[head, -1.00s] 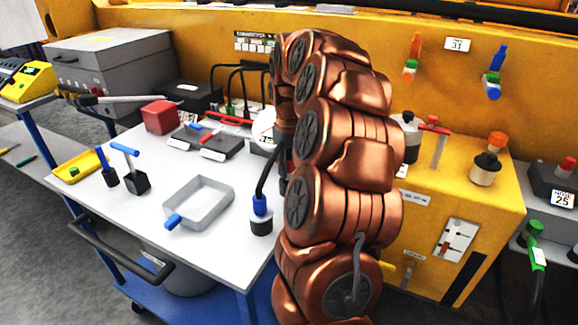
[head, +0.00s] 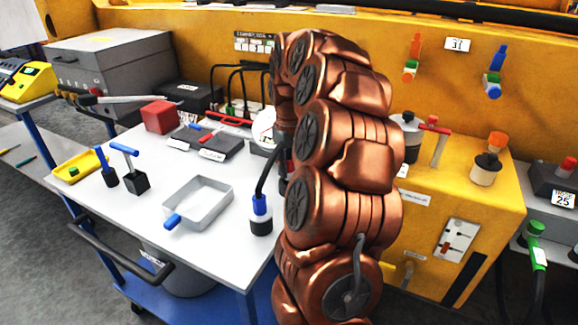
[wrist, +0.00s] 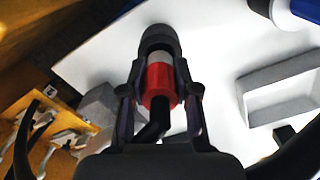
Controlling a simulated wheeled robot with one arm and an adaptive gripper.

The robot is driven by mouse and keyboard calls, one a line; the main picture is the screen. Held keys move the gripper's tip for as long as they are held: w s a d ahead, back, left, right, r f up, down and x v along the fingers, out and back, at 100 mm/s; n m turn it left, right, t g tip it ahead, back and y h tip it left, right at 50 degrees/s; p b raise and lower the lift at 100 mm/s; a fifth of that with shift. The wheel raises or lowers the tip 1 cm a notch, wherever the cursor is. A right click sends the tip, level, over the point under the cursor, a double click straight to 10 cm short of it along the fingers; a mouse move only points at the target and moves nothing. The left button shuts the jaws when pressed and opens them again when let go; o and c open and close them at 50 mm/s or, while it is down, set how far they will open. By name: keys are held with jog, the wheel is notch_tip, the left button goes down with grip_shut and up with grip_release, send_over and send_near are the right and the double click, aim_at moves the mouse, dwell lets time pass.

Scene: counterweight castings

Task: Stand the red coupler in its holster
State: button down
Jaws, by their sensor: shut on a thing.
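In the wrist view my gripper (wrist: 160,92) is shut on the red coupler (wrist: 158,80), with a finger on each side of its red body. A white band and a dark rounded end lie beyond the red part, over the white tabletop. A black hose leaves the near end. I cannot tell whether the dark end is the coupler's own nose or a holster cup around it. In the head view my copper arm hides most of the gripper (head: 285,172) and the coupler.
The white table (head: 230,243) holds a grey open tray (head: 211,214), two blue-handled tools, a red block (head: 161,117) and a yellow tray (head: 66,171). A yellow housing (head: 420,220) stands right of my arm. The table's front strip is bare.

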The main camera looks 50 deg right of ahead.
jog(key=shift+f+b, duration=0.6)
jog(key=shift+f, duration=0.7)
jog(key=c, duration=0.8)
grip_release()
jog(key=shift+r, duration=0.1)
notch_tip(320, 180, up, 12)
jog(key=shift+f, duration=0.1)
dwell(0.5)
